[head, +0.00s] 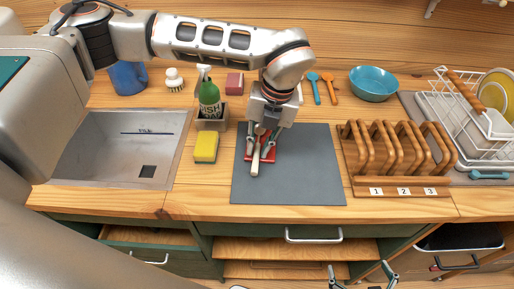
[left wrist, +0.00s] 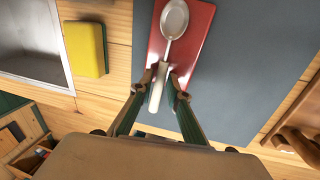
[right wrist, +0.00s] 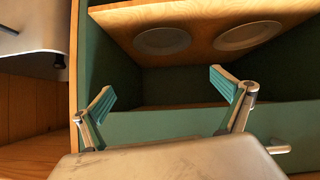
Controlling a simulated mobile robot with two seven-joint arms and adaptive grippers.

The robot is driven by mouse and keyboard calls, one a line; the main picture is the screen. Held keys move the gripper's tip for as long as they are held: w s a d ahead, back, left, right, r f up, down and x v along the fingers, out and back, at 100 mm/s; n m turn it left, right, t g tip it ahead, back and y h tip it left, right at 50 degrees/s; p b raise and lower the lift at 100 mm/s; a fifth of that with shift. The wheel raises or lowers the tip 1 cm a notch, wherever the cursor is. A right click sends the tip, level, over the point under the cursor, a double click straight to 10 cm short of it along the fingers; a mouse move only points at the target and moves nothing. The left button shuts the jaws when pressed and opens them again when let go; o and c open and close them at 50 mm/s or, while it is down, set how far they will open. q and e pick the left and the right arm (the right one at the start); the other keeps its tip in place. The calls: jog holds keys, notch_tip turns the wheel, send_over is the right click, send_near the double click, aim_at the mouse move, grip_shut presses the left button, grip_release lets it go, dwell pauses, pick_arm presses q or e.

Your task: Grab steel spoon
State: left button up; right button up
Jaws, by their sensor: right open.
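The steel spoon (left wrist: 173,20) shows in the left wrist view, its bowl over a red board (left wrist: 202,32) and its pale handle pointing toward my left gripper (left wrist: 161,76). The two fingertips stand close on either side of the handle; whether both touch it is unclear. In the head view my left gripper (head: 262,147) reaches down over the red board (head: 268,156), and the spoon's pale handle (head: 256,163) sticks out toward the front; the bowl is largely hidden there. My right gripper (right wrist: 163,85) is open and empty, low in front of the cabinet.
The red board lies on a grey mat (head: 310,165). A yellow sponge (head: 206,148), green soap bottle (head: 210,98) and sink (head: 85,160) are left. A wooden rack (head: 400,190), blue bowl (head: 373,83) and dish rack (head: 440,115) are right. Plates (right wrist: 162,40) lie in the cabinet.

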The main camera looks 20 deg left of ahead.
pick_arm(q)
grip_shut()
